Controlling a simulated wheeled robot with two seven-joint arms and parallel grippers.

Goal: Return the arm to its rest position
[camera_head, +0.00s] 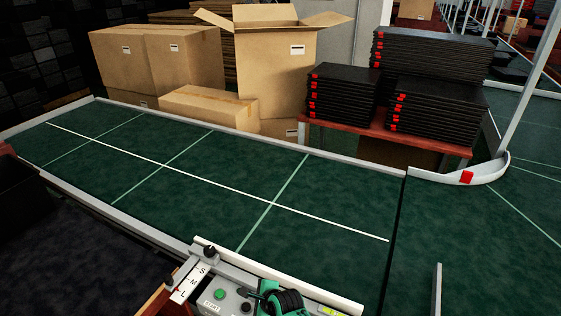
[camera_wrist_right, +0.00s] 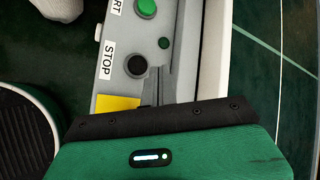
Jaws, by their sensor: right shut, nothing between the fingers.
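My right gripper (camera_wrist_right: 161,72) shows in the wrist view, with a green body and dark narrow fingers. The fingers are shut with nothing between them. They are over the control panel (camera_wrist_right: 108,82), beside the black STOP button (camera_wrist_right: 137,65). Whether they touch the panel, I cannot tell. A green button (camera_wrist_right: 146,8) lies farther up the panel. In the head view, a green and black part of my right arm is low in the middle, over the panel, which also has a green button (camera_head: 219,294) and a dial marked S, M, L (camera_head: 190,283). My left gripper is out of view.
The green conveyor (camera_head: 190,175) is empty, bordered by pale rails (camera_head: 110,213). Cardboard boxes (camera_head: 160,55), one open (camera_head: 275,60), stand behind it. Stacks of black trays (camera_head: 432,60) sit on a reddish table (camera_head: 400,132). A curved guide (camera_head: 470,175) stands at right.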

